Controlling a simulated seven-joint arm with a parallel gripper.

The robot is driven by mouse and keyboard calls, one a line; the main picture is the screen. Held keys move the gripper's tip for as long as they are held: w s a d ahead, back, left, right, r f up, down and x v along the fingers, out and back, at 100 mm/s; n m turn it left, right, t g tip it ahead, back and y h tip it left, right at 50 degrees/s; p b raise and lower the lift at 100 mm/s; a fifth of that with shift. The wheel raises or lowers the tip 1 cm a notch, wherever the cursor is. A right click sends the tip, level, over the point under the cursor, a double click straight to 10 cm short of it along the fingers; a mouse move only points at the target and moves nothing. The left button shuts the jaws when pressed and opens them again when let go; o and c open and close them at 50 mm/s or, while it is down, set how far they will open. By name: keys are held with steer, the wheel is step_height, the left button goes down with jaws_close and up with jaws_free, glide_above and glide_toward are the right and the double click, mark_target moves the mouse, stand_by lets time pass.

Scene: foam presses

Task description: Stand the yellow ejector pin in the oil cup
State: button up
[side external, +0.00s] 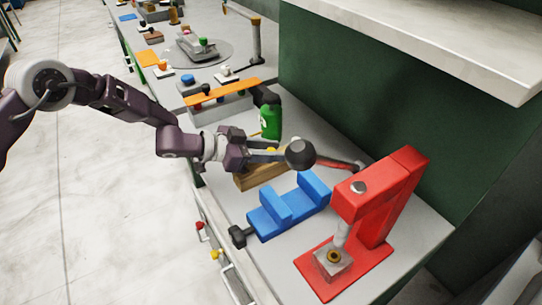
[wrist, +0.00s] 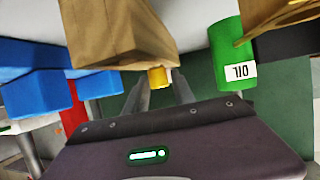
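The yellow ejector pin (wrist: 158,77) shows as a short yellow end at the edge of the brown wooden block (wrist: 120,35). In the side view, a small yellow spot of the pin (side external: 270,150) shows above the block (side external: 258,178), mostly hidden behind my gripper. My gripper (wrist: 160,92) is open, with one finger on each side of the pin's end; I cannot tell whether they touch it. The green oil cup (wrist: 228,55), its OIL label upside down in the wrist view, is beside the block. It stands behind my gripper in the side view (side external: 271,122).
A red press (side external: 375,205) stands at right, its lever's dark ball (side external: 300,154) close to my gripper. A blue vise (side external: 285,210) is in front of the block. A thin brown stick shows at the cup (wrist: 285,18). An orange bar (side external: 222,93) lies behind.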

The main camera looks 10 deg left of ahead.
jaws_close()
steer(key=r, duration=0.6)
steer(key=a+r, duration=0.1)
steer(key=r, duration=0.2)
steer(key=shift+w+r, duration=0.2)
steer(key=shift+r, duration=0.2)
steer(key=w+a+r, duration=0.1)
steer(key=w+a, duration=0.1)
steer(key=a, duration=0.9)
steer(key=shift+w+a, duration=0.2)
steer(key=shift+a, duration=0.2)
